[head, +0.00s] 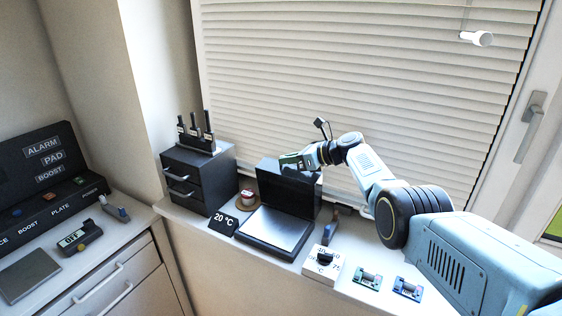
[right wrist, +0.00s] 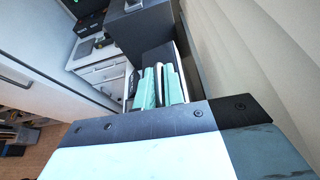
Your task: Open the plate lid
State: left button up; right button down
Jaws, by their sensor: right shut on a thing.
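The plate (head: 272,229) is a flat silvery surface in a dark base on the windowsill counter. Its black lid (head: 290,192) stands raised, roughly upright, at the back of the base, so the plate surface is uncovered. My right gripper (head: 291,161) is at the lid's top edge and is shut on it. In the right wrist view, the teal fingers (right wrist: 160,87) are close together with a dark panel beyond them; the exact grip is hard to make out. My left gripper is in neither view.
A dark drawer box (head: 198,178) with upright tools stands left of the plate. A "20 °C" display (head: 223,222), a small jar (head: 247,197), a white dial box (head: 322,265) and two small circuit boards sit around it. The blind (head: 350,80) is close behind.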

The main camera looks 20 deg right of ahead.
jog(key=shift+s+a+f, duration=0.1)
jog(key=shift+f, duration=0.2)
jog(key=c, duration=1.5)
grip_release()
jog(key=shift+r, duration=0.1)
jog(key=shift+r, duration=0.1)
jog(key=shift+s+d+r+p, duration=0.3)
jog(key=shift+d+p, duration=0.2)
jog(key=shift+p, duration=0.2)
jog(key=p+v, duration=0.2)
jog(key=v, duration=0.2)
jog(key=shift+s+d, duration=0.1)
jog(key=shift+s, duration=0.1)
jog(key=v, duration=0.7)
jog(key=shift+s+d+r, duration=0.15)
jog(key=shift+s+d, duration=0.05)
jog(key=shift+s, duration=0.1)
